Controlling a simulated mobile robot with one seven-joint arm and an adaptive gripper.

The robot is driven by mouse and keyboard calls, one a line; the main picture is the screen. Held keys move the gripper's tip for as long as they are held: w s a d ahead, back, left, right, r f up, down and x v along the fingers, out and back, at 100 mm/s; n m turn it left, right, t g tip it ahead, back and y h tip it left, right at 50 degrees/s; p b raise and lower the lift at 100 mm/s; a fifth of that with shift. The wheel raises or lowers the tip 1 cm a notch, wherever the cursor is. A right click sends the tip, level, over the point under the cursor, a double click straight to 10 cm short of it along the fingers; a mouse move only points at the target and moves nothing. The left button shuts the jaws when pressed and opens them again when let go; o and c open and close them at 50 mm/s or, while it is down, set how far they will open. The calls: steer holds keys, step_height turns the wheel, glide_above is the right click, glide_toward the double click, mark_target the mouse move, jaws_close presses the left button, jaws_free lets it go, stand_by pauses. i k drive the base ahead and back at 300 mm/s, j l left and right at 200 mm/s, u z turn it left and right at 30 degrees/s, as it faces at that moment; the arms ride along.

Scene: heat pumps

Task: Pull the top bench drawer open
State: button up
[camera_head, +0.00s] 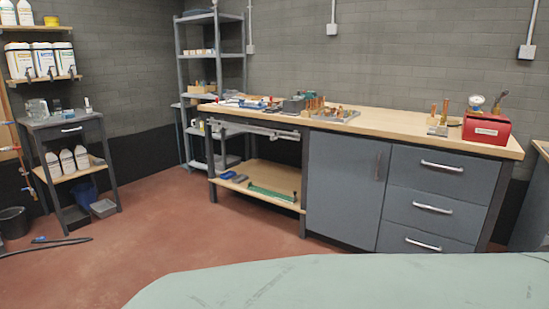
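The workbench (377,122) with a light wooden top stands along the back wall at the right. Its right end has a stack of three grey drawers with silver bar handles. The top bench drawer (410,170) sits just under the bench top and looks closed, flush with the drawers below. Its handle (442,166) is a horizontal silver bar. The middle drawer (410,205) and the bottom drawer (405,238) also look closed. My gripper is not in view.
A pale green surface (340,282) fills the lower front, below the drawers. Open red floor (210,235) lies to the left. A red case (487,129) stands on the bench above the drawers. A small cart (75,175) and a metal shelf (211,60) stand further left.

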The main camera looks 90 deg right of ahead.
mark_target(471, 178)
steer(key=z, duration=3.75)
steer(key=i+l+u, duration=0.1)
steer(key=i+l, duration=0.25)
steer(key=i, duration=0.3)
steer(key=i+l+u, duration=0.1)
steer(key=i+l, duration=0.25)
steer(key=i, duration=0.3)
steer(key=i+l+u, duration=0.15)
steer(key=i+l, duration=0.3)
steer(key=i, duration=0.2)
